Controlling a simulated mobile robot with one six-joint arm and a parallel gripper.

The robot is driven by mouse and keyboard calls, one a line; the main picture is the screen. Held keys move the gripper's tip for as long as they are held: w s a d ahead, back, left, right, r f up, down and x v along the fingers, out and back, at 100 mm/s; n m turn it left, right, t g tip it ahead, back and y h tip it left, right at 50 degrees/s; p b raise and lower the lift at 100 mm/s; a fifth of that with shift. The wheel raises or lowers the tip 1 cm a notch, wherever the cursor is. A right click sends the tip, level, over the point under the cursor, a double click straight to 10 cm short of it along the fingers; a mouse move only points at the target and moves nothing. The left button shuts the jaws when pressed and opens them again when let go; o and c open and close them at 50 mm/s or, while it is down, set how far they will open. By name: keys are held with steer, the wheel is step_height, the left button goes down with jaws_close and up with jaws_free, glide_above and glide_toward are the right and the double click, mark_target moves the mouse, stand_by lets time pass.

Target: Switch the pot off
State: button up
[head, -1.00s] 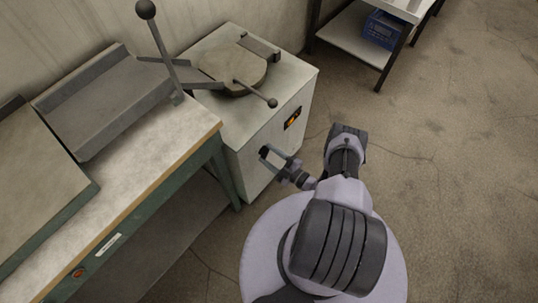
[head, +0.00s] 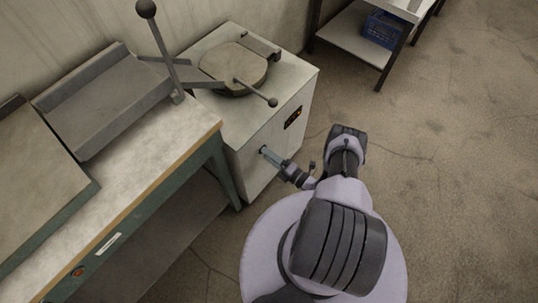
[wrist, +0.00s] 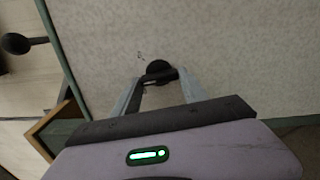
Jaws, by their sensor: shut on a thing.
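The pot is a pale box-shaped furnace (head: 270,140) with a round lid (head: 232,68) on top, shut, and a ball-ended handle across it. Its front face carries a small dark panel (head: 293,118) with faint orange marks. A dark round knob (wrist: 158,70) shows on the pale face in the wrist view. My gripper (wrist: 160,78) is shut on the knob, one finger on each side. In the head view my gripper (head: 266,152) is at the lower left of the front face, and the knob is hidden there.
A ball-topped lever (head: 160,50) rises by the furnace. A shelf with a blue crate (head: 384,29) is at the back right. The floor at right is clear.

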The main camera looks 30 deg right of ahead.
steer(key=n, duration=0.7)
steer(key=shift+f, duration=0.15)
stand_by(0.6)
steer(key=o, duration=1.4)
steer(key=v, duration=1.7)
steer(key=shift+s+d, duration=0.15)
steer(key=shift+s, duration=0.05)
